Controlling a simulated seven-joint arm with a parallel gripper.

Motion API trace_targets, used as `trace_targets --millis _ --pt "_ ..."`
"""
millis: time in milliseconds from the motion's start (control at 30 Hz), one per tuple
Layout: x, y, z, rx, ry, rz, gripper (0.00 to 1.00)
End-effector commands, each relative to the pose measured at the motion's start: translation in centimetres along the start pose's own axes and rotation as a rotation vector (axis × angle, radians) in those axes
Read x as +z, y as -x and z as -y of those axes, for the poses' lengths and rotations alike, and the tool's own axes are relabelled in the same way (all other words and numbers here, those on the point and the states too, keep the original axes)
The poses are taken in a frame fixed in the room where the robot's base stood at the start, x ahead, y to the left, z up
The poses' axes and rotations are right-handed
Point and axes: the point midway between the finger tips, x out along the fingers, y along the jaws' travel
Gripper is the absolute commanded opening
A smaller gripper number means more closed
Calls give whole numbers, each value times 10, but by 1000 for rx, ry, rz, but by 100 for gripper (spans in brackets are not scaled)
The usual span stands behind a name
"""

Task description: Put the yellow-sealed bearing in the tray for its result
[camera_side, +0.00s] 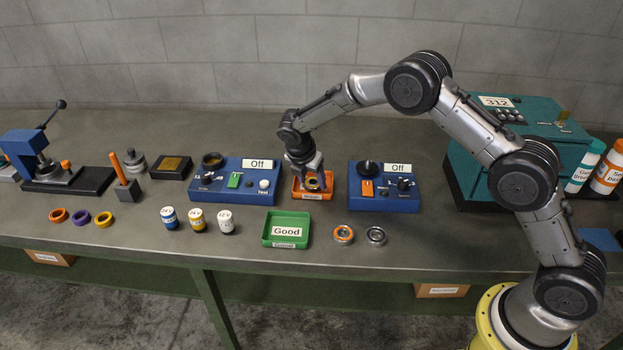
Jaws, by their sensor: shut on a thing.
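My gripper (313,180) points down over the small orange tray (324,194) and is shut on the yellow-sealed bearing (314,184). The bearing is dark with a yellow ring and sits low, within the outline of the orange tray. I cannot tell whether it touches the tray floor. The orange tray has a white label on its front that is too small to read surely. The green tray (265,229), labelled "Good", stands in front and to the left; it is empty.
Blue testers showing "Off" stand left (262,194) and right (382,201) of the orange tray. An orange-sealed bearing (343,234) and a plain bearing (376,236) lie in front. Small jars (196,219) and loose rings (80,217) lie left. A teal machine (520,140) stands right.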

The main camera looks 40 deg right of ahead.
Motion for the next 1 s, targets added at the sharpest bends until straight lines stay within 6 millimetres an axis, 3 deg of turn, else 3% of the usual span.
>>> trace_targets --millis 33,67,133,433,567,1000 --pt "-1 -2 0 0 0 0 0" --pt "-1 -2 0 -1 1 0 65" --pt "-1 -2 0 -1 0 0 76" --pt "0 -1 0 0 0 0 76" --pt "1 9 0 2 0 1 76" --pt "0 93 0 2 1 0 76"
